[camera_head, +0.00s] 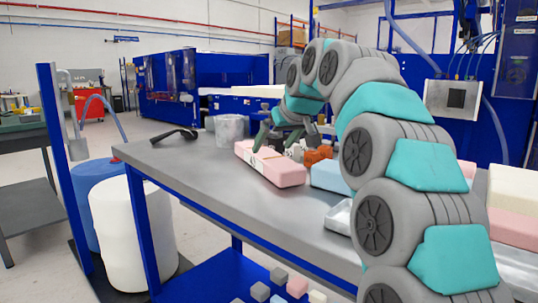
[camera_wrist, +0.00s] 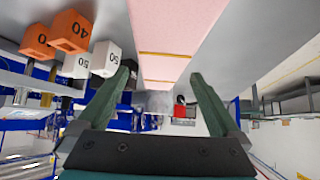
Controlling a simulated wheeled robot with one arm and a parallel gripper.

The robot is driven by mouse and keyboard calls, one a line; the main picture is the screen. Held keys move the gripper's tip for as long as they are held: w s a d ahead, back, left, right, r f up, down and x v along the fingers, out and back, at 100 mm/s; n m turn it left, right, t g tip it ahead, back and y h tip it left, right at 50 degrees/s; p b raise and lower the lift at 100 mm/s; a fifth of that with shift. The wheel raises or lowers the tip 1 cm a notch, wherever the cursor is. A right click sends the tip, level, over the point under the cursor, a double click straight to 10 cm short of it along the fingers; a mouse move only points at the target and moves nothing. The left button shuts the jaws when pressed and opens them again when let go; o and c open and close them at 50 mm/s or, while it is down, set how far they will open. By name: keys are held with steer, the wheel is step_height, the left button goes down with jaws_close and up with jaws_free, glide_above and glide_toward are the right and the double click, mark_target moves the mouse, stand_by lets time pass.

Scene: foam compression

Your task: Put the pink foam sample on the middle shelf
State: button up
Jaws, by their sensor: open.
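A long pink foam block (camera_head: 284,174) lies flat on the grey metal tabletop, with thin lines across it. In the wrist view the pink foam (camera_wrist: 175,28) runs from the top edge down to between the fingers. My gripper (camera_head: 268,141) is over the block's far part in the head view; its dark green fingers (camera_wrist: 163,90) are spread on either side of the foam in the wrist view. They are not closed on it, and I cannot tell the exact height gap. I cannot make out which surface is the middle shelf; a blue lower shelf (camera_head: 222,284) shows under the tabletop.
Orange weights (camera_head: 318,155) and white weights (camera_wrist: 105,58) stand close beside the foam. Cream foam (camera_head: 515,188) is at right. Several small blocks lie below.

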mark_target(266, 153)
steer(key=x, duration=0.4)
steer(key=p+x, duration=0.1)
steer(key=x, duration=0.1)
steer(key=shift+w+a, duration=0.2)
steer(key=shift+a, duration=0.15)
steer(key=shift+c, duration=0.2)
steer(key=c, duration=1.1)
steer(key=shift+r, duration=1.85)
steer(key=shift+c, duration=0.2)
steer(key=shift+s+d+f, duration=0.1)
steer(key=shift+s+d, duration=0.05)
steer(key=shift+s, duration=0.5)
steer(key=s+d+b, duration=0.1)
steer(key=s, duration=0.3)
steer(key=s+d+r+b, duration=0.1)
steer(key=s+b, duration=0.1)
steer(key=s, duration=0.3)
steer(key=s+d+b, duration=0.1)
steer(key=s+b, duration=0.1)
steer(key=s, duration=0.3)
steer(key=shift+s+r, duration=0.2)
steer(key=shift+r, duration=0.1)
steer(key=shift+s+a, duration=0.1)
